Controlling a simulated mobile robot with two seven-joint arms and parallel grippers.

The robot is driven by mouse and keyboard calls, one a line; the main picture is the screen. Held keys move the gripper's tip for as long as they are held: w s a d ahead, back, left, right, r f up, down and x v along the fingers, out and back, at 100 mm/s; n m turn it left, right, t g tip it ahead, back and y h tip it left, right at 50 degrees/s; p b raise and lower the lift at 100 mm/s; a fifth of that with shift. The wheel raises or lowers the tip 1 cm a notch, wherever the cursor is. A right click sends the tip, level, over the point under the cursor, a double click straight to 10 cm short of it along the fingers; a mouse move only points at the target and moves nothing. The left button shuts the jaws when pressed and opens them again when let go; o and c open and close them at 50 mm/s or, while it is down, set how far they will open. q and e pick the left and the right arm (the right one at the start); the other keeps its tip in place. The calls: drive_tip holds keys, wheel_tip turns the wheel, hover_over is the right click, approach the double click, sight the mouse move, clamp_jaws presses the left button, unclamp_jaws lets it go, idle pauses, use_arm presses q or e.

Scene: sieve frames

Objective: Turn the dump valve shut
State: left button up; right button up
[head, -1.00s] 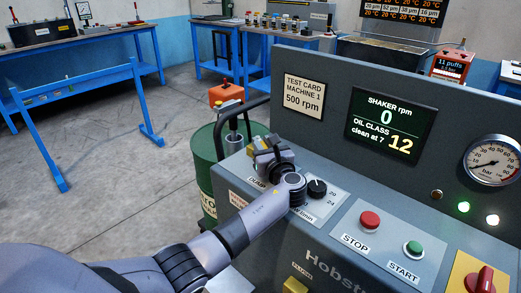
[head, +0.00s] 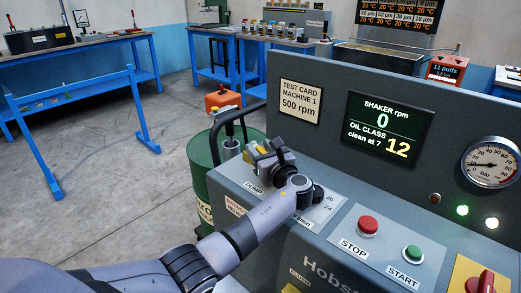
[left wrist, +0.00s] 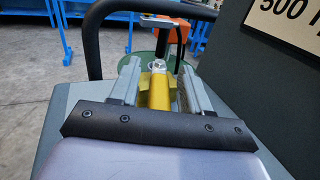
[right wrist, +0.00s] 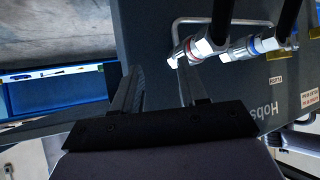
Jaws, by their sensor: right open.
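The dump valve's yellow lever (left wrist: 159,92) shows in the left wrist view, near the machine's left end. The DUMP label (head: 253,188) is beside it in the head view. My left gripper (left wrist: 160,82) is open, with one finger on each side of the lever and a visible gap on both sides. In the head view my left gripper (head: 262,157) partly hides the valve. My right gripper (right wrist: 160,82) is open and empty, near hose fittings (right wrist: 205,45) on the machine's front.
A green drum (head: 205,185) stands left of the machine, beside a dark rail (left wrist: 92,40). A black knob (head: 316,194) sits close to my left wrist. STOP (head: 368,224) and START (head: 412,252) buttons are farther right. Open floor lies left.

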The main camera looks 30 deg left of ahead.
use_arm(q)
drive_tip(key=shift+v, duration=3.55)
drive_tip(key=shift+c, duration=0.3)
